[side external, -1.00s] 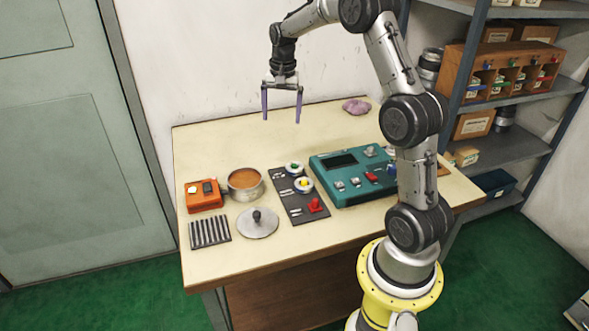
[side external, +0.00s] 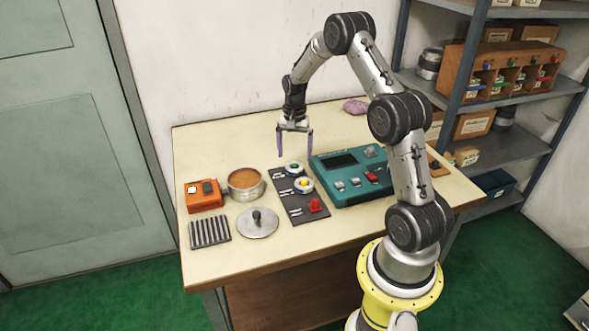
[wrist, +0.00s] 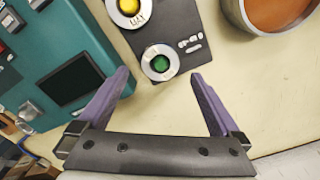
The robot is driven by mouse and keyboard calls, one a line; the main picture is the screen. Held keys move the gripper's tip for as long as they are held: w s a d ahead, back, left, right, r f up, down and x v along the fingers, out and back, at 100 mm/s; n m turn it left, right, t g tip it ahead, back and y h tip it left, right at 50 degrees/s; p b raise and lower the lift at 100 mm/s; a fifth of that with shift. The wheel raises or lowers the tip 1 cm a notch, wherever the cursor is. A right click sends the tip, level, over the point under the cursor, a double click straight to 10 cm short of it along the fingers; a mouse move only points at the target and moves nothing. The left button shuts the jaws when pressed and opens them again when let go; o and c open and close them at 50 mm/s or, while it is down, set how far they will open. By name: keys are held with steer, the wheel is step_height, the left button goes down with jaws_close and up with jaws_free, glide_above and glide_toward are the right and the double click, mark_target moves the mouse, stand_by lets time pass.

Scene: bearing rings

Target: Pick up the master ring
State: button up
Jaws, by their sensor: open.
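A dark board (side external: 290,202) lies on the table and bears two pale rings and a red piece (side external: 314,205). One ring has a green centre (side external: 293,168) and sits at the board's far end; it also shows in the wrist view (wrist: 149,66). The other has a yellow centre (side external: 304,186) and is partly cut off at the top of the wrist view (wrist: 118,14). I cannot tell which is the master ring. My gripper (side external: 294,156) is open and empty above the far end of the board. In the wrist view, the green-centred ring appears between its purple fingers (wrist: 161,74).
A teal device (side external: 329,188) stands right of the board. To the left are a brown-filled metal pot (side external: 246,194), an orange box (side external: 205,198), a knobbed disc (side external: 258,228) and a ribbed black block (side external: 209,233). The table's back left is clear.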

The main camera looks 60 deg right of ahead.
mark_target(295, 164)
step_height(295, 164, down, 4)
steer(key=shift+f, duration=0.15)
steer(key=shift+c, duration=0.2)
jaws_close()
stand_by(0.4)
